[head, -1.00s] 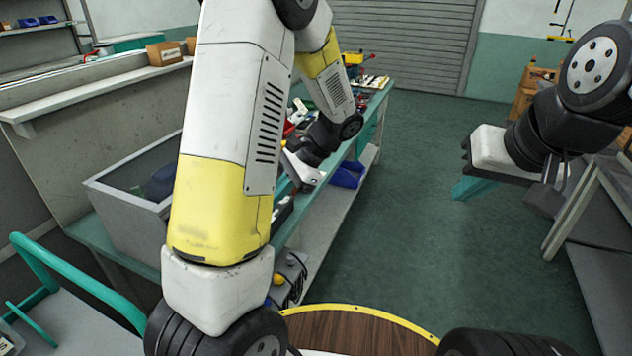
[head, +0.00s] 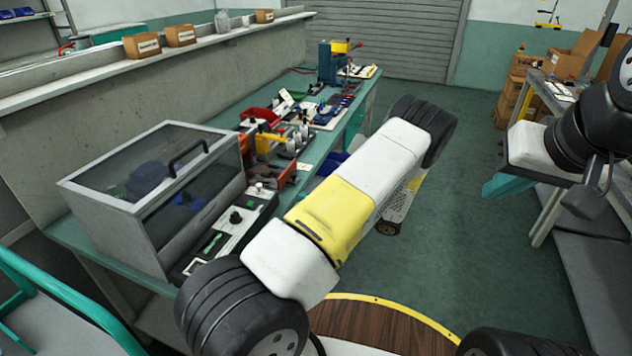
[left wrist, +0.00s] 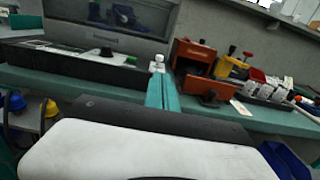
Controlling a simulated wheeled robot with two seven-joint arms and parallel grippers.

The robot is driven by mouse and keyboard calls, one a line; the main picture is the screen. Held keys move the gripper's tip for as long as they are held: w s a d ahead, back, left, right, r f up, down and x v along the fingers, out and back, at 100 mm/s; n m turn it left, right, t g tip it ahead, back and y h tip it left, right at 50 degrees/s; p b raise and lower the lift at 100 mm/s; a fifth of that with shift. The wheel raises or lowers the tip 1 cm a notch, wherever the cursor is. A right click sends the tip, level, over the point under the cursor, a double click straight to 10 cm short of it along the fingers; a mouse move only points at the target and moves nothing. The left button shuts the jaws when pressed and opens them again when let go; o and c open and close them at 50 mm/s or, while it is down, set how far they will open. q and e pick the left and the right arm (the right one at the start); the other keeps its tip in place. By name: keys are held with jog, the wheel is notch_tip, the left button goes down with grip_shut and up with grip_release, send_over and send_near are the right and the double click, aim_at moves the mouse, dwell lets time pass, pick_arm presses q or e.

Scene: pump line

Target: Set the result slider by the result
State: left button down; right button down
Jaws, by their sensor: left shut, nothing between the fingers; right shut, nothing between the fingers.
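A black control panel (head: 192,268) lies in front of a clear-lidded grey box (head: 120,215) on the bench. It carries a green handle (head: 212,243) on a white plate, a black knob (head: 236,217) and a white knob (head: 259,187). I cannot tell which part is the result slider, and no result is readable. In the left wrist view the panel (left wrist: 62,64) lies beyond my left gripper (left wrist: 161,88), whose teal fingers are shut and empty, pointing near the white knob (left wrist: 157,61). My left arm hides that gripper in the head view. My right gripper (head: 503,187) is shut and empty at right.
Orange fixtures (left wrist: 203,75), a red bin (head: 259,117) and small tools stand further along the bench. A blue bin (left wrist: 288,160) is below the bench edge. A teal rail (head: 70,290) stands at lower left. Open floor (head: 460,240) lies between bench and right-hand table (head: 548,95).

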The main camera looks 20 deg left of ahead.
aim_at(261, 186)
pick_arm(q)
jog(key=a, duration=0.8)
jog(key=w+a, duration=0.1)
jog(key=a, duration=0.3)
jog(key=shift+a+r, duration=0.1)
jog(key=shift+a, duration=1.3)
